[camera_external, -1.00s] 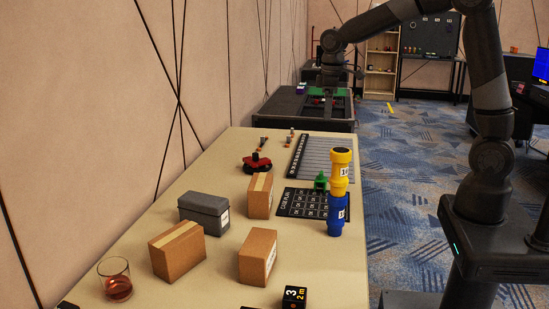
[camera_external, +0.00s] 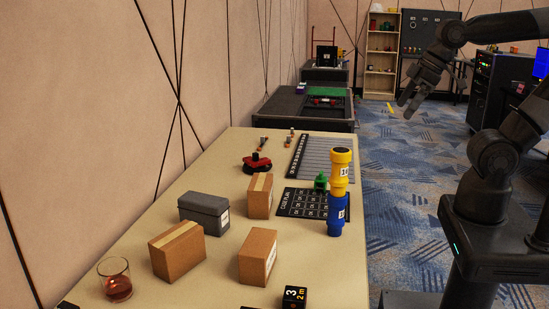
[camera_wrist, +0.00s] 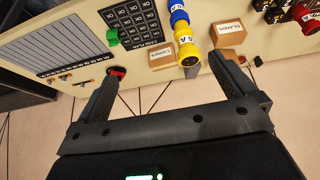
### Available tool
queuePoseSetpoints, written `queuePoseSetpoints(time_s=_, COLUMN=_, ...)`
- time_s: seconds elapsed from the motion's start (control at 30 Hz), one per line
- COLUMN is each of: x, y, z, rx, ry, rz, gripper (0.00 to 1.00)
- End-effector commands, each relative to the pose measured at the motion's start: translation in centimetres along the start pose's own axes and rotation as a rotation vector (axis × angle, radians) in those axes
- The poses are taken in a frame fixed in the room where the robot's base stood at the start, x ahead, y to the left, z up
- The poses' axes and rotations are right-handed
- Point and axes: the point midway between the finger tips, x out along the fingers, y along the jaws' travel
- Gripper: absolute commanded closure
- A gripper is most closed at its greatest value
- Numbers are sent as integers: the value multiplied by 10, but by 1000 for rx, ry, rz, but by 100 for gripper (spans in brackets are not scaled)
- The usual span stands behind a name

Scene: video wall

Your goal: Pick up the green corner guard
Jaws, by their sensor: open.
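The green corner guard (camera_external: 321,182) is a small piece at the back edge of the black-and-white label grid (camera_external: 302,203) on the table. It stands just left of the stacked yellow and blue cylinders. In the wrist view the green corner guard (camera_wrist: 113,37) shows at the upper left, beyond my fingers. My gripper (camera_external: 406,108) is open and empty, raised over the floor to the right of the table, well apart from the guard. Its two fingers (camera_wrist: 166,66) are spread in the wrist view.
The yellow cylinder (camera_external: 341,165) stands on the blue one (camera_external: 336,214), close beside the guard. Brown boxes (camera_external: 177,250), a grey box (camera_external: 204,212), a glass (camera_external: 115,279) and a red-black object (camera_external: 257,163) occupy the table. A striped panel (camera_external: 317,157) lies behind the grid.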

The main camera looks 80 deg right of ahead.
Motion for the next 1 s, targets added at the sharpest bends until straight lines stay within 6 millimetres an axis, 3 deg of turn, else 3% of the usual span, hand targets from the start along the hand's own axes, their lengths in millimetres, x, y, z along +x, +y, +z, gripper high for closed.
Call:
queuePoseSetpoints(time_s=0.27, x=-2, y=-6, z=14, rx=3, ry=25, rz=-13, gripper=0)
queuePoseSetpoints(time_s=0.7, x=-2, y=-5, z=13, rx=3, ry=24, rz=-12, gripper=33)
queuePoseSetpoints(time_s=1.0, x=3, y=-2, z=8, rx=4, ry=17, rz=6, gripper=33)
